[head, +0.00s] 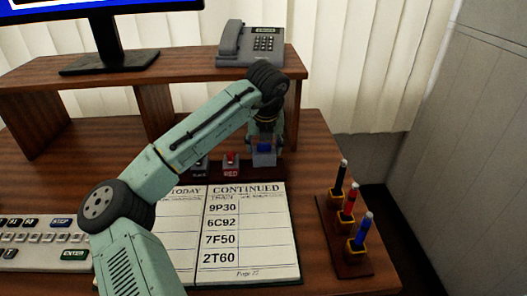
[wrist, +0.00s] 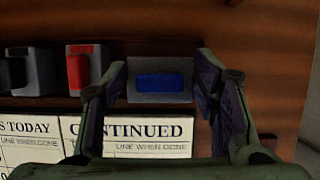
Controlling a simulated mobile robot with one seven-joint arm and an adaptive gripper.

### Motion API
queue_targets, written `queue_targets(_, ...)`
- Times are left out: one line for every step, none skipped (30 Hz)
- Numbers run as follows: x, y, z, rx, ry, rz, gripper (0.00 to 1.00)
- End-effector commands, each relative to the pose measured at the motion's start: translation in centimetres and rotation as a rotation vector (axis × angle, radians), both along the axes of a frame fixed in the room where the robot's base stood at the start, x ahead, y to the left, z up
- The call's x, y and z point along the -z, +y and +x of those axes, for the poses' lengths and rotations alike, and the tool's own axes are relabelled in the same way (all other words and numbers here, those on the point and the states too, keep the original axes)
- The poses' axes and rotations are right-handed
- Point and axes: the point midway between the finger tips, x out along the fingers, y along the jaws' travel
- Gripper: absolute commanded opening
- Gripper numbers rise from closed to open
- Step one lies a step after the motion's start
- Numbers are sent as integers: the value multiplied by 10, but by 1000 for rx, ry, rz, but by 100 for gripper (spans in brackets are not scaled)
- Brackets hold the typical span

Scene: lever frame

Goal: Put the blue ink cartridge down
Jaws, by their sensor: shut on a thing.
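The blue ink cartridge is a grey block with a blue face (wrist: 161,82), seen between my fingers in the wrist view. A dark strip lies around and below the block. I cannot tell whether its underside touches that strip.
Left of it stand a grey unit with a red part (wrist: 78,68) and one with a black part (wrist: 17,72). An open book (head: 262,262) lies in front. A pen stand (head: 325,235) is at right, a telephone (head: 252,42) on the shelf behind, a keyboard (head: 35,262) at left.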

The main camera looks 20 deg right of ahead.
Motion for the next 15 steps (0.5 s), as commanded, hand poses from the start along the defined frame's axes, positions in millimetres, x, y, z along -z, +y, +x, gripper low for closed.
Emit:
queue_targets(-1, -1, 5, -1, 0, 1, 26)
queue_targets(0, -2, 8, -1, -1, 0, 26)
queue_targets(7, -1, 6, 0, 0, 1, 26)
queue_targets(12, -1, 6, -1, 0, 2, 26)
queue_targets(17, -1, 6, 0, 1, 1, 26)
queue_targets(24, 0, 6, -1, 2, 1, 26)
queue_targets(28, 0, 6, -1, 1, 1, 26)
queue_targets(31, -1, 6, -1, 0, 0, 26)
queue_targets(34, -1, 6, 0, 0, 0, 26)
queue_targets(35, -1, 5, 0, -1, 0, 26)
queue_targets(36, -1, 6, 0, -1, 0, 26)
queue_targets(36, -1, 6, 0, -1, 0, 26)
queue_targets(36, -1, 6, 0, -1, 0, 26)
queue_targets(36, -1, 6, 0, -1, 0, 26)
queue_targets(36, -1, 6, 0, -1, 0, 26)
